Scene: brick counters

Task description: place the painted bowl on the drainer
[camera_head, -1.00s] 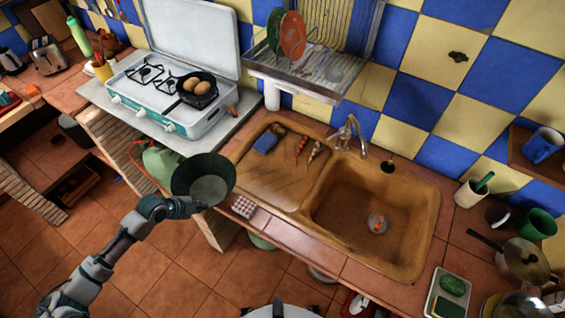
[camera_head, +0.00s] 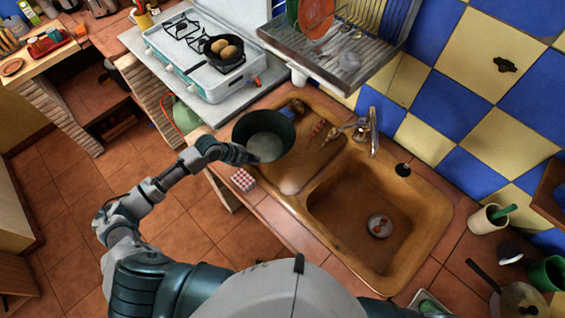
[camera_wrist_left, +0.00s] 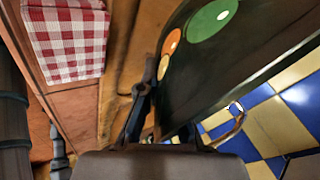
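In the left wrist view the bowl (camera_wrist_left: 245,75) shows green and orange painted dots. My left gripper (camera_head: 243,154) is shut on its near-left rim and holds it above the left part of the wooden sink unit, slightly tilted. The fingers (camera_wrist_left: 165,125) are partly hidden by the bowl in the wrist view. The drainer (camera_head: 378,66) is a metal rack on the wall, up and to the right of the bowl, with a red plate and a green plate at its left. My right gripper is out of view.
A stove (camera_head: 205,85) with a pan (camera_head: 224,53) stands left of the drainer. The sink basin (camera_head: 350,215) holds a small round object. A checked cloth (camera_head: 243,180) lies at the counter edge. The drainer's right part looks mostly free.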

